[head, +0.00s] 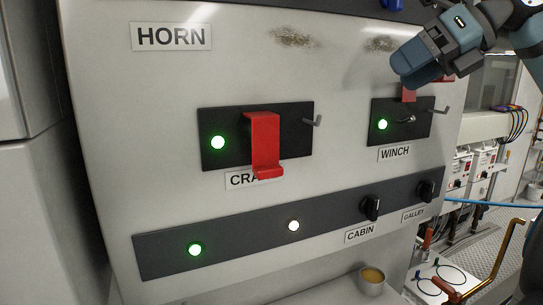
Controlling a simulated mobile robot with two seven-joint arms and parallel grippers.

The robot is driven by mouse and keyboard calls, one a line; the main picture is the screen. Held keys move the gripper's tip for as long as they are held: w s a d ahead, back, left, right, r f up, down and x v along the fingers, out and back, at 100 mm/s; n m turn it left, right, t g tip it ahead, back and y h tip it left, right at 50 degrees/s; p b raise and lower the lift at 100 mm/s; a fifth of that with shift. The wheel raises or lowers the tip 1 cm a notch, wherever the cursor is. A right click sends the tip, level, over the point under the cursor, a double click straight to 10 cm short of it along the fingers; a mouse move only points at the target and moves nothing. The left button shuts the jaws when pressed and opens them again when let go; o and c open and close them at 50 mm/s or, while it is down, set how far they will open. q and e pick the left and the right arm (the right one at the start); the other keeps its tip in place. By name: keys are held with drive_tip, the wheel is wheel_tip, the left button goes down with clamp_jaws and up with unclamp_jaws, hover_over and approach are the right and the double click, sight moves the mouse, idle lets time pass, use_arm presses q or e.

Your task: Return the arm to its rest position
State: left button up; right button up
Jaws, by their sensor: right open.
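My right gripper (424,62) is at the upper right, in front of the panel and above the WINCH switch plate (388,139). Its arm comes in from the upper right. The jaws are open and I see nothing held in them. The WINCH plate has a lit green lamp (382,124) and a metal toggle (405,120). My left gripper is not in view.
A red cover (265,143) hangs over the middle of the CRANE plate (235,155), beside a green lamp. Black CABIN (371,207) and GALLEY (427,190) knobs stand out on the lower strip. A small cup (371,284) stands below. Hanging wires and equipment are at the right.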

drive_tip(key=s+a+f+m+g+y, duration=0.1)
drive_tip(key=s+a+f+g+y, duration=0.15)
drive_tip(key=a+f+y, duration=0.7)
drive_tip(key=w+d+f+m+t+h, duration=0.1)
drive_tip(key=d+f+m+t+h, duration=0.7)
drive_tip(key=m, duration=1)
drive_tip(key=w+d+f+m+t+h, duration=0.1)
drive_tip(key=d+f+m+t+h, duration=0.2)
drive_tip(key=f+m+t+h, duration=1)
drive_tip(key=s+d+f+m+g, duration=0.1)
drive_tip(key=s+f+m+g, duration=0.35)
drive_tip(key=f, duration=0.45)
drive_tip(key=s+d+f+m+g, duration=0.2)
drive_tip(key=s+f+m+g, duration=0.25)
drive_tip(key=f, duration=0.45)
drive_tip(key=s+f+m+g+y, duration=0.1)
drive_tip(key=s+f+g, duration=0.45)
drive_tip(key=s, duration=0.45)
drive_tip(key=s+f+g+y, duration=0.1)
drive_tip(key=s+f+g, duration=0.5)
drive_tip(key=s, duration=0.4)
drive_tip(key=w+a+f+t+y, duration=0.1)
drive_tip(key=w+a+f+t, duration=0.2)
drive_tip(key=f, duration=0.4)
drive_tip(key=w+a+f+t+y, duration=0.2)
drive_tip(key=w+a+f+t, duration=0.1)
drive_tip(key=f+t, duration=0.2)
wheel_tip(320, 180, down, 2)
drive_tip(key=shift+a+f+n, duration=0.25)
drive_tip(key=shift+n, duration=0.15)
